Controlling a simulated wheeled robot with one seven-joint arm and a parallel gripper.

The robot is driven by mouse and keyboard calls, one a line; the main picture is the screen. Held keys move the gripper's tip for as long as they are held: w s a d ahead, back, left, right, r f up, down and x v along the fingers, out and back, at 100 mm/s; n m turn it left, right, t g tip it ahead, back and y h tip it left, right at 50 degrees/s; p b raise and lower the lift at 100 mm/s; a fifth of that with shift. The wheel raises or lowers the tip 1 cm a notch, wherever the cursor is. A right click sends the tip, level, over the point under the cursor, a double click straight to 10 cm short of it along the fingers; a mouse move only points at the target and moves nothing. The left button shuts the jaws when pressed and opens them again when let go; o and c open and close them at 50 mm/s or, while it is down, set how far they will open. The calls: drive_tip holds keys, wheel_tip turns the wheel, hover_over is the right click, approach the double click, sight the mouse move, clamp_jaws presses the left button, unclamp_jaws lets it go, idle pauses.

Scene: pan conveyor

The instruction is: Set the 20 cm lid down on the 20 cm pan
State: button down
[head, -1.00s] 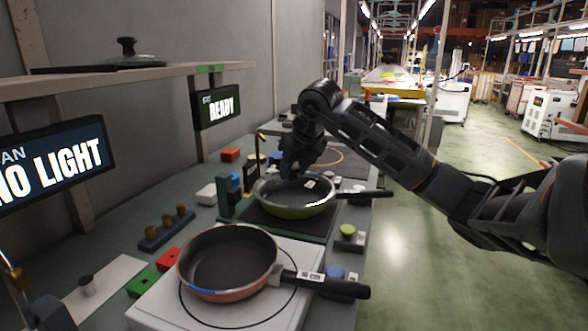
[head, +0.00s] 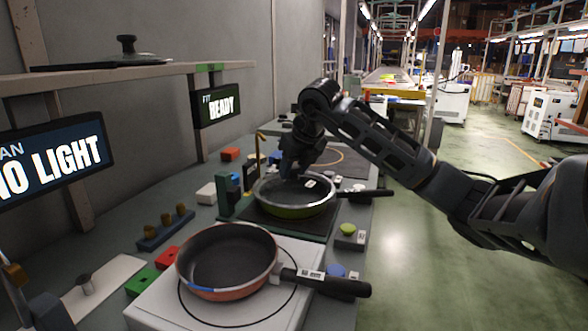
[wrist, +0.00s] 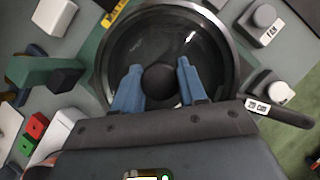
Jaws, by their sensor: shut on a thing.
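My gripper (wrist: 160,80) is shut on the round black knob (wrist: 160,84) of a glass lid (wrist: 160,38). In the head view my gripper (head: 292,172) points down over the green pan (head: 290,212). The lid lies over the pan opening, roughly centred and level; I cannot tell whether its rim touches the pan all round. The pan's dark handle (head: 366,193) points right. In the wrist view a label on the handle (wrist: 284,116) reads 20 cm. My fingers hide part of the near rim.
A red pan (head: 226,262) sits on a white plate in front. Another lid (head: 126,52) lies on the shelf at upper left. A green post (head: 229,198) stands close left of the green pan.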

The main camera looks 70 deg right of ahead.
drive_tip(key=c, duration=0.5)
unclamp_jaws()
drive_tip(key=shift+c, duration=0.2)
drive_tip(key=shift+r, duration=0.1)
drive_tip(key=v, duration=0.7)
drive_tip(key=shift+s+r, duration=0.2)
drive_tip(key=shift+r, duration=0.05)
drive_tip(key=shift+a, duration=0.15)
